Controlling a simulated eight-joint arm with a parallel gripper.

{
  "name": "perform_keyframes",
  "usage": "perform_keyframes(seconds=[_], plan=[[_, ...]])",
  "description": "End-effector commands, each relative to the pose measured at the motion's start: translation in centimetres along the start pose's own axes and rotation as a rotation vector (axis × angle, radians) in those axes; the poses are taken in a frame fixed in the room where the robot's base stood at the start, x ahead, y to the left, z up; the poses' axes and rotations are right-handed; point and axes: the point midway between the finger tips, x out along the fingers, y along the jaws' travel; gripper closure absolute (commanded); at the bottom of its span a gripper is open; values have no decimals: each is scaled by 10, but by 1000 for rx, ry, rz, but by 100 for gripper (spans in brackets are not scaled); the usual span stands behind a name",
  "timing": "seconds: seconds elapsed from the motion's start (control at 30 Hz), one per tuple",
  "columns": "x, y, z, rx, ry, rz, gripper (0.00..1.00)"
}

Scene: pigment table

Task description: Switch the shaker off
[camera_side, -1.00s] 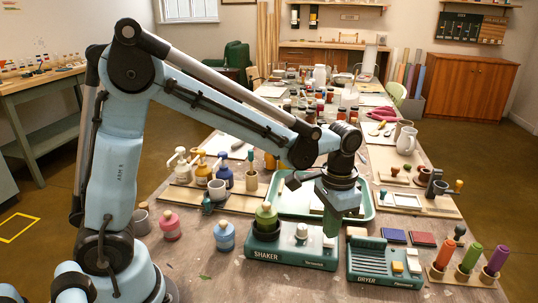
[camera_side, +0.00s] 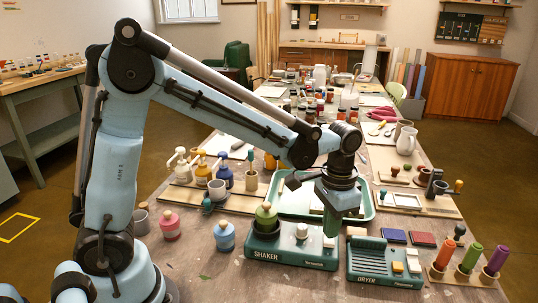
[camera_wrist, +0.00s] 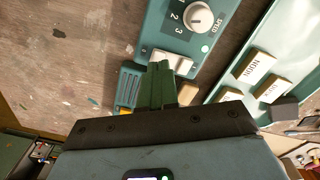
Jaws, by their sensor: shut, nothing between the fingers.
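The shaker (camera_side: 284,254) is a dark green box at the table's front. A green bottle (camera_side: 266,217) stands in its holder on the left. In the wrist view, the shaker's panel (camera_wrist: 180,35) shows a white speed knob (camera_wrist: 200,17), a bright pale-green indicator (camera_wrist: 205,48) and a whitish rocker switch (camera_wrist: 172,60). My gripper (camera_side: 333,234) is over the shaker's right end. Its green fingers (camera_wrist: 160,66) are together and empty. Their tips overlap the switch's near-left part in the wrist view; I cannot tell whether they touch it. The fingers hide part of the switch.
The dryer (camera_side: 372,278) stands close right of the shaker, with two small switches. A green tray (camera_side: 290,205) lies behind the shaker. Pink (camera_side: 169,225) and blue (camera_side: 225,237) bottles stand to its left. Several coloured tubes in a wooden rack (camera_side: 441,278) stand at the far right.

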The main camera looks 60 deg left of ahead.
Motion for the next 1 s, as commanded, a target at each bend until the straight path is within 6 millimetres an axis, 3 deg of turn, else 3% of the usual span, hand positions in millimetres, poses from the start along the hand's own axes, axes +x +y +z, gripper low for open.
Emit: perform_keyframes(seconds=[1.0], plan=[[9, 0, 0, 0, 0, 0, 100]])
